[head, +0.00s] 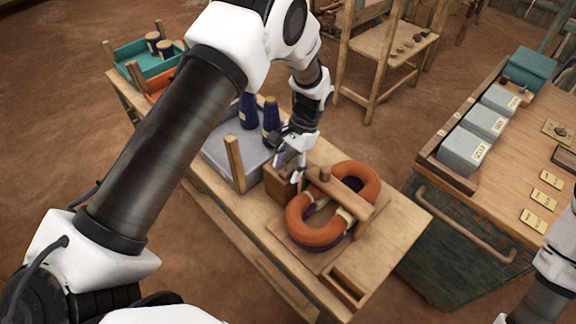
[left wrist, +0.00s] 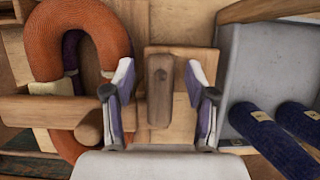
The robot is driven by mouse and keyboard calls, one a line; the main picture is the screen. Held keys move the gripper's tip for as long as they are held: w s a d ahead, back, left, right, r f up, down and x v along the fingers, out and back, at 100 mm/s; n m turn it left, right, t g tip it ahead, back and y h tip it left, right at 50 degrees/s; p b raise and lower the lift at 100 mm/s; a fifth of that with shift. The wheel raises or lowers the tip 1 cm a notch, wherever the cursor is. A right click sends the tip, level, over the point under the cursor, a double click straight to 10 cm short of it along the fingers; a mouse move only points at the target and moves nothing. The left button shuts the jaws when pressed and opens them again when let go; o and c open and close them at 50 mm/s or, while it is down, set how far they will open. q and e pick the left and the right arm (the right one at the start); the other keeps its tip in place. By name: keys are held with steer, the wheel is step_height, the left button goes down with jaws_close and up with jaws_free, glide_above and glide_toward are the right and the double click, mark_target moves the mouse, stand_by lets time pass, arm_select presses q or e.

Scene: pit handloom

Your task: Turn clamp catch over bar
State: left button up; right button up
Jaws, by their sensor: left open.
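In the left wrist view, the clamp catch (left wrist: 160,100), a narrow wooden piece with a dark round pivot, sits on a wooden block (left wrist: 183,60). It points crosswise to the wooden bar (left wrist: 35,111). The bar lies across the orange ring-shaped bundle (left wrist: 108,28) and has a round peg (left wrist: 90,128). The bar (head: 352,200) and bundle (head: 313,232) also show in the head view. My left gripper (left wrist: 160,95) is open, one finger each side of the catch, with gaps visible. In the head view my left gripper (head: 293,158) is above the block (head: 279,186), partly hiding it.
A grey tray (head: 222,165) with dark blue spools (head: 270,118) stands close beside the block. Teal (head: 130,62) and orange bins are farther back. A cabinet (head: 450,245) with grey boxes stands at the right. Bare tabletop (head: 400,215) shows at the bench's right end.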

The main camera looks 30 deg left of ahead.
arm_select(q)
steer(key=v, duration=1.2)
steer(key=shift+s, duration=0.15)
